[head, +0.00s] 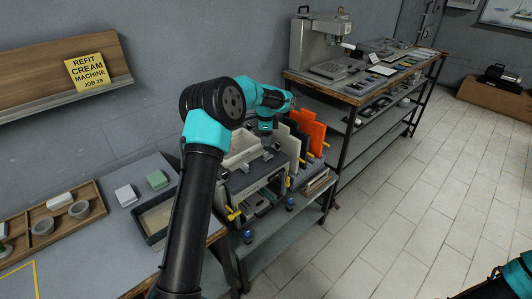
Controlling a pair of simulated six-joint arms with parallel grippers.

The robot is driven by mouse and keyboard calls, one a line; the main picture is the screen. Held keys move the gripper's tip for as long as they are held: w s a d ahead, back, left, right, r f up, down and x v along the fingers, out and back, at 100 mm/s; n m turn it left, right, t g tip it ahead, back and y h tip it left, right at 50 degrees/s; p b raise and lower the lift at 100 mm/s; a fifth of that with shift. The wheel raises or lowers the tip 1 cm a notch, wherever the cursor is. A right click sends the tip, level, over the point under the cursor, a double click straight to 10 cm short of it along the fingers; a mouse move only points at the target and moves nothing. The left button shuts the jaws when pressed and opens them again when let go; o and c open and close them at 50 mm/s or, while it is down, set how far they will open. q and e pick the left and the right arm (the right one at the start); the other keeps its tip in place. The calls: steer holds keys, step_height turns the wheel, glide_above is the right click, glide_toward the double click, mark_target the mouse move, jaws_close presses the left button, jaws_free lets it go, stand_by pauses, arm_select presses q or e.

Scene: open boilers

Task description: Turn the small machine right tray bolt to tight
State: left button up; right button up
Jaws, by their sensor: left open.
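I cannot tell which part is the right tray bolt. My left gripper (267,144) is open and points down over the machine's top, its fingers small and partly hidden by my wrist. My right arm shows only at the bottom right corner; its jaws are unclear.
Orange and dark panels (307,130) stand upright just right of the machine. A larger coffee machine (320,45) stands on the shelved table behind. A wooden tray (52,222) with cups lies on the left table. The tiled floor (420,190) at right is clear.

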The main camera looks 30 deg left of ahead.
mark_target(266, 153)
arm_select(q)
step_height(266, 153, down, 8)
steer(key=shift+r, duration=0.1)
steer(key=shift+c, duration=0.5)
steer(key=c, duration=0.8)
steer(key=shift+c, duration=0.2)
